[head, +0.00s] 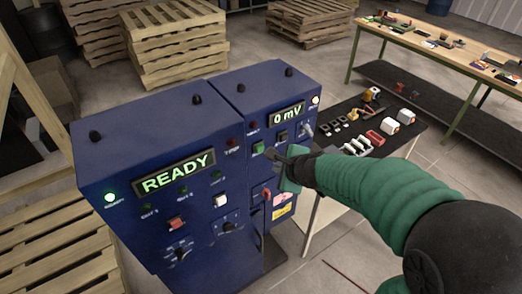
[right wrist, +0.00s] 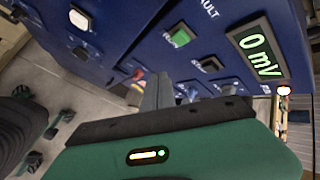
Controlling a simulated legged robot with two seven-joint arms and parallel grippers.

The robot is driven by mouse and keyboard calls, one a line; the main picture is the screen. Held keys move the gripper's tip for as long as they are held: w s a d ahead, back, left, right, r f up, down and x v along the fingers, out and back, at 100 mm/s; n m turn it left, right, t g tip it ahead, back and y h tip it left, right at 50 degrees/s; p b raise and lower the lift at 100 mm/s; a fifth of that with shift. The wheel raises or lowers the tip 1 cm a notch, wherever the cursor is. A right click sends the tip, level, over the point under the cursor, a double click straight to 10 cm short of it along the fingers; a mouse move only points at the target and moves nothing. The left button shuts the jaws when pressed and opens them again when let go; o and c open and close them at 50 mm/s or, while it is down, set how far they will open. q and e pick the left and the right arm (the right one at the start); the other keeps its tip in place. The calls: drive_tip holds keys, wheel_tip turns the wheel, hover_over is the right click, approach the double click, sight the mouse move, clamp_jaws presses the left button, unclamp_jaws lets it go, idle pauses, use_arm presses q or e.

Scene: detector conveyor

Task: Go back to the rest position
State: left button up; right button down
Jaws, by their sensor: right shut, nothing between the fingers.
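My right gripper (head: 280,160) is shut and empty in front of the right-hand blue cabinet (head: 265,90), just below and beside its green button (head: 258,148). The right wrist view shows its closed fingers (right wrist: 158,95) pointing at the panel, with the green button (right wrist: 180,36) beyond them. I cannot tell whether the fingertips touch the panel. My green-sleeved right arm comes in from the lower right. The display reads "0 mV" (head: 287,114). My left gripper is not in view.
A dark-topped table (head: 415,128) with small parts stands right of the cabinets, close to my arm. A long wooden workbench (head: 440,52) with tools is at the back right. Wooden pallets (head: 175,50) stand behind and at left. Grey floor is open between them.

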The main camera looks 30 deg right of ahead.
drive_tip(key=shift+w, duration=0.1)
idle(0.5)
drive_tip(key=s+a+f+n+g+b, duration=0.2)
drive_tip(key=s+a+f+n+b, duration=0.1)
drive_tip(key=f+n, duration=0.4)
drive_tip(key=s+a+f+n+g+b, duration=0.2)
drive_tip(key=s+a+f+n, duration=0.2)
drive_tip(key=n, duration=0.5)
drive_tip(key=s+a+f+n+g+y+b, duration=0.1)
drive_tip(key=s+a+f+n+g+b, duration=0.1)
drive_tip(key=s+f+n, duration=0.5)
wheel_tip(320, 180, down, 3)
drive_tip(key=a+n+b, duration=0.1)
drive_tip(key=a+n, duration=0.1)
drive_tip(key=shift+a+b, duration=0.3)
drive_tip(key=shift+r, duration=0.1)
